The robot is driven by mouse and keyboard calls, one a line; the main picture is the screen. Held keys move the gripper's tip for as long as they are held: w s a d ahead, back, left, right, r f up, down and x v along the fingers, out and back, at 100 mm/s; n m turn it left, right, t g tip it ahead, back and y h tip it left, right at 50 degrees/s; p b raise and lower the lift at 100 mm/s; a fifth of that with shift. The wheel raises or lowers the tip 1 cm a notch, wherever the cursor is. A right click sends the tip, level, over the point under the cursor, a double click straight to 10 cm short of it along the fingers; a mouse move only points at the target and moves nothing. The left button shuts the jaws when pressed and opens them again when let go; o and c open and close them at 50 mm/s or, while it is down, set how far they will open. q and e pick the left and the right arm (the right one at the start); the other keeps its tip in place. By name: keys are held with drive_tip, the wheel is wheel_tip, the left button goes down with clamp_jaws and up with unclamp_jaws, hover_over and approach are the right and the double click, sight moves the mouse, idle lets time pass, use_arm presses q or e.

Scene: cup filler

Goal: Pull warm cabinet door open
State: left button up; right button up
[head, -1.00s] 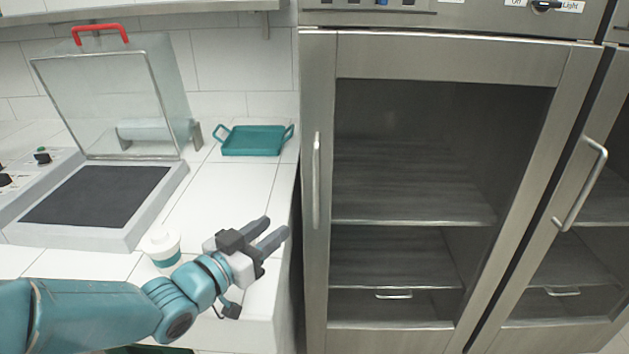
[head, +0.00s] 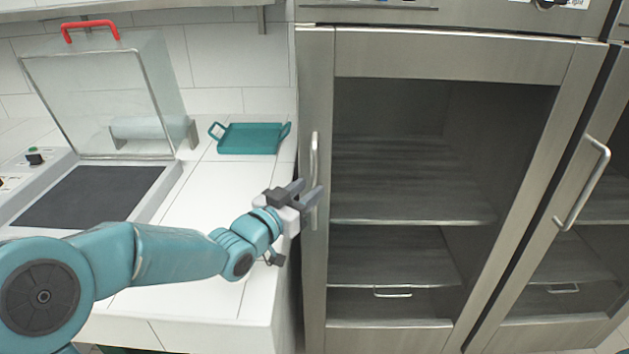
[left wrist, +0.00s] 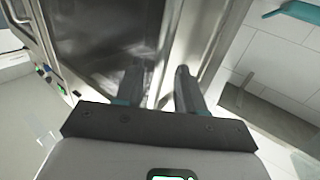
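The warm cabinet door (head: 445,52) is a steel frame with a dark glass pane, and it is closed. Its vertical bar handle (head: 314,150) is on the door's left edge. My left gripper (head: 309,191) is open, with its fingertips at the lower half of the handle and covering part of it. In the left wrist view the two fingers (left wrist: 158,85) are apart, pointing toward the cabinet front (left wrist: 105,35). My right gripper is not in view.
A second cabinet door with a handle (head: 585,185) stands to the right. On the white counter (head: 225,185) left of the cabinet are a teal tray (head: 250,139) and a machine with a raised clear lid (head: 100,95). The floor before the cabinet is out of view.

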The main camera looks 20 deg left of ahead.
sight(313, 187)
use_arm(q)
drive_tip(key=shift+x, duration=1.7)
clamp_jaws()
